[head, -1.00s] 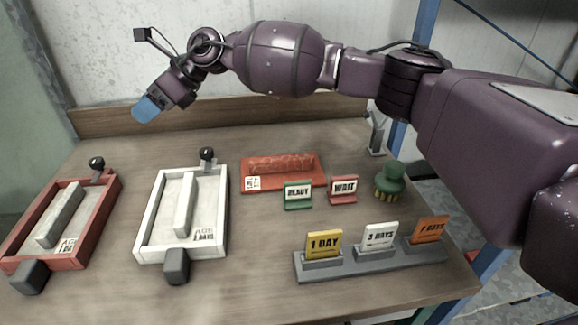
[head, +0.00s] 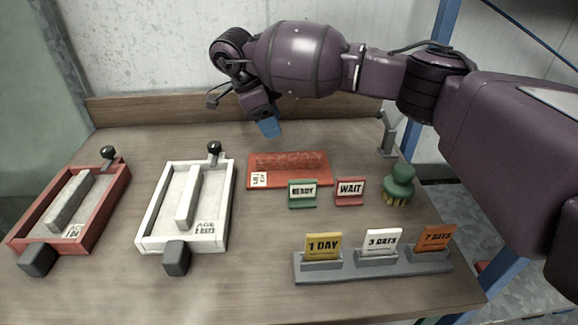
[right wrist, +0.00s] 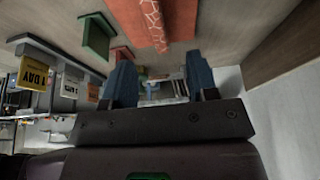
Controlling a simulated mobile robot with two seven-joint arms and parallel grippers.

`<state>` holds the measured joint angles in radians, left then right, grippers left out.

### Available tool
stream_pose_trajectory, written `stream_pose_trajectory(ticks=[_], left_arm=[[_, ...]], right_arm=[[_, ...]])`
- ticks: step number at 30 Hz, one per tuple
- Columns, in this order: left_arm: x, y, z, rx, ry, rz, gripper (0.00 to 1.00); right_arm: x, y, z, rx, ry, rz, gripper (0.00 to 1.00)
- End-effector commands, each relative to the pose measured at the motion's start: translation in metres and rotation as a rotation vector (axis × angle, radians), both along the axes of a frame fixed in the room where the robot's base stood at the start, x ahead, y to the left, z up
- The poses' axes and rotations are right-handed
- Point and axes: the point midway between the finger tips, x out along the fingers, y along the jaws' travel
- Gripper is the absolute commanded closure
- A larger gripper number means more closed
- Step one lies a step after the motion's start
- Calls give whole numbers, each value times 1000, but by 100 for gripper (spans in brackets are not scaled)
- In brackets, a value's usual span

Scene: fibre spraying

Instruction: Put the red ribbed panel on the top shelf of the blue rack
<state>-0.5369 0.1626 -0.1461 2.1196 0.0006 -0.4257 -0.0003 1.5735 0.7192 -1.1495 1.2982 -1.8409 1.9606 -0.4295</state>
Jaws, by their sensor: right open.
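The red ribbed panel (head: 312,179) lies flat near the back middle of the table, with a raised, crackle-patterned rib along it and a small white label at its left end. It also shows at the top of the right wrist view (right wrist: 180,18). My right gripper (head: 268,128) hangs with its blue fingertips down, behind and above the panel's left part, apart from it. In the right wrist view its two blue fingers (right wrist: 160,82) stand apart with nothing between them. A blue upright (head: 441,45) shows at the right; the rack's top shelf cannot be made out. My left gripper is out of view.
A red-framed mould (head: 115,198) and a white-framed mould (head: 228,205) lie to the left. READY (head: 303,193) and WAIT (head: 350,190) signs stand just in front of the panel. A green brush (head: 399,183) and a grey holder (head: 320,275) with day cards are to the right.

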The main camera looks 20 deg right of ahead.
Motion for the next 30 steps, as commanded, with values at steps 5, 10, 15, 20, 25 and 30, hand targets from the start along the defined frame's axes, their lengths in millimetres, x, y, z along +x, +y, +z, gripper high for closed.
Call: stream_pose_trajectory(ticks=[5, 10, 15, 20, 25, 30], left_arm=[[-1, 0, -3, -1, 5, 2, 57], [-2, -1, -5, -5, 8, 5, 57], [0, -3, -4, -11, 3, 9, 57], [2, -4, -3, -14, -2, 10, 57], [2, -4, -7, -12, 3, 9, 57], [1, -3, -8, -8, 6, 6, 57]], right_arm=[[-3, -8, -22, 2, 3, 0, 47], [-5, -16, -44, 3, 3, 1, 47], [-7, -20, -52, 4, 0, 1, 47], [-11, -24, -65, 4, 3, 0, 47], [-16, -32, -89, 4, 4, 0, 47], [-17, -36, -98, 4, 0, 1, 47]])
